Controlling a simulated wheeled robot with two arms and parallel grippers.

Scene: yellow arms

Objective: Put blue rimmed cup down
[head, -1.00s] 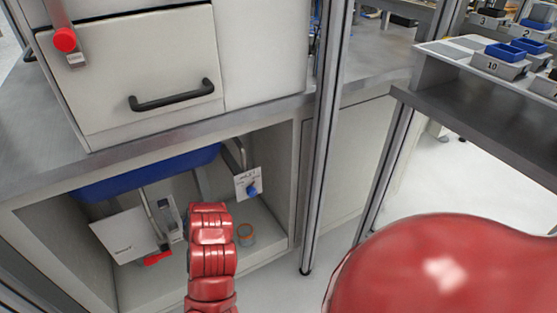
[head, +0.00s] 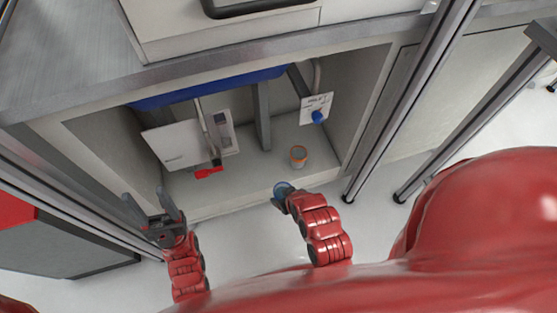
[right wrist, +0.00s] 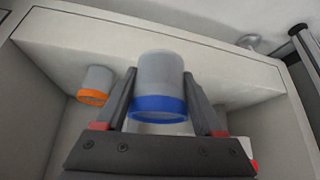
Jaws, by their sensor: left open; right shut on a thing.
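The blue rimmed cup (right wrist: 158,80) is a grey cup with a blue band. My right gripper (right wrist: 157,90) is shut on it, with one finger on each side of the cup in the right wrist view. In the head view the cup (head: 283,189) shows at the tip of my right gripper (head: 287,198), at the front edge of the open cabinet. My left gripper (head: 154,208) is open and empty, left of the cabinet opening, with its fingers pointing up in the picture.
An orange rimmed cup (head: 298,156) stands on the cabinet floor (head: 245,178), near the right wall. A blue basin (head: 215,88) hangs above. A white label with a blue valve (head: 319,116) is at the right.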

